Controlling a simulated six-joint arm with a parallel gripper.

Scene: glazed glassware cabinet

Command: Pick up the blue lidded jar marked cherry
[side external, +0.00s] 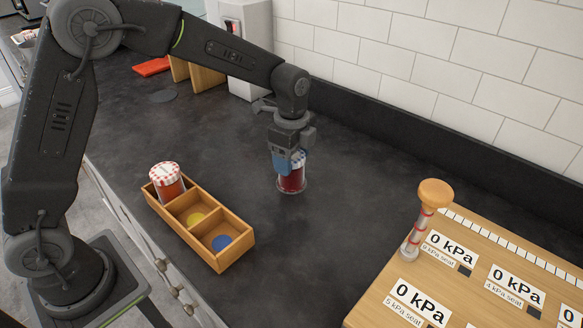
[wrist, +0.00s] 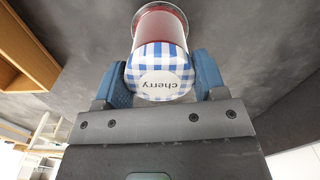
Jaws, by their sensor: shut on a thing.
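The blue lidded jar (side external: 291,181) holds dark red contents and stands on the dark counter, or very close to it. In the wrist view the jar (wrist: 160,68) shows a blue-and-white checked lid with a white label reading "cherry". My gripper (side external: 290,163) comes down on it from above, and its blue fingers are shut on the lid from both sides. In the wrist view my gripper (wrist: 161,78) has one finger against each side of the lid. In the side external view the fingers hide most of the lid.
A wooden box (side external: 236,252) with compartments stands left; a jar with a red-and-white lid (side external: 167,182) is in its far compartment, with yellow and blue discs in the others. A wooden board (side external: 380,305) with kPa labels and a wooden-topped glass piece (side external: 423,220) is at right. The counter between is clear.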

